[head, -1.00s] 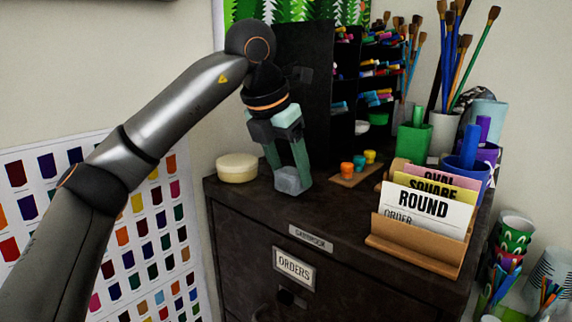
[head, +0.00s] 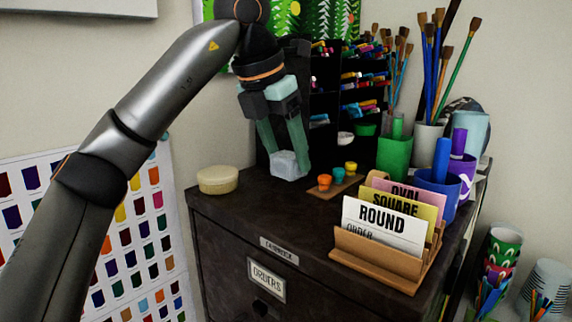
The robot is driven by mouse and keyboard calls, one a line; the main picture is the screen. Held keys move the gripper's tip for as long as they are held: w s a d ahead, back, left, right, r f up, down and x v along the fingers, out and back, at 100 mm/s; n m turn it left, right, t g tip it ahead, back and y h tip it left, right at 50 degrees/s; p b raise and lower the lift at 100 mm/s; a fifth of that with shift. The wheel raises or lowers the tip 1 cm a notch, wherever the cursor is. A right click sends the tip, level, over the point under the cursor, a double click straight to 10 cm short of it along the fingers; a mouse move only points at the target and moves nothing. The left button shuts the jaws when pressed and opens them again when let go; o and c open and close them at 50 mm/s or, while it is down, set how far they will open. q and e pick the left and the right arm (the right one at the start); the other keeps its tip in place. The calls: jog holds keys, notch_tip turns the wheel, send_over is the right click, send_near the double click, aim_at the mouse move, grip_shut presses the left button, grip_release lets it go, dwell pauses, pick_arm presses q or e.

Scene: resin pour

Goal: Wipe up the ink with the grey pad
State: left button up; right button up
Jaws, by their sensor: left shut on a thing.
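My left gripper (head: 287,158) points down over the dark cabinet top and is shut on the grey pad (head: 289,165). The pad is a small pale grey block between the fingertips. It is at or just above the cabinet top; I cannot tell if it touches. No ink spot shows on the bare part of the top, and the pad and fingers hide what is under them. My right gripper is not in view.
The dark cabinet (head: 290,218) carries a round cream tin (head: 217,180) on the left. Right of the pad are small orange and yellow pots on a wooden strip (head: 333,187), a card holder (head: 382,257), a green cup (head: 395,155) and a blue cup (head: 438,192). A black marker rack stands behind.

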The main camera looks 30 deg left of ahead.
pick_arm(q)
jog(key=shift+a+r, duration=0.2)
jog(key=shift+r, duration=0.7)
jog(key=shift+d, duration=0.1)
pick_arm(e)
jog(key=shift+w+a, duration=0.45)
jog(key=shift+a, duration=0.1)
pick_arm(q)
jog(key=shift+s, duration=0.1)
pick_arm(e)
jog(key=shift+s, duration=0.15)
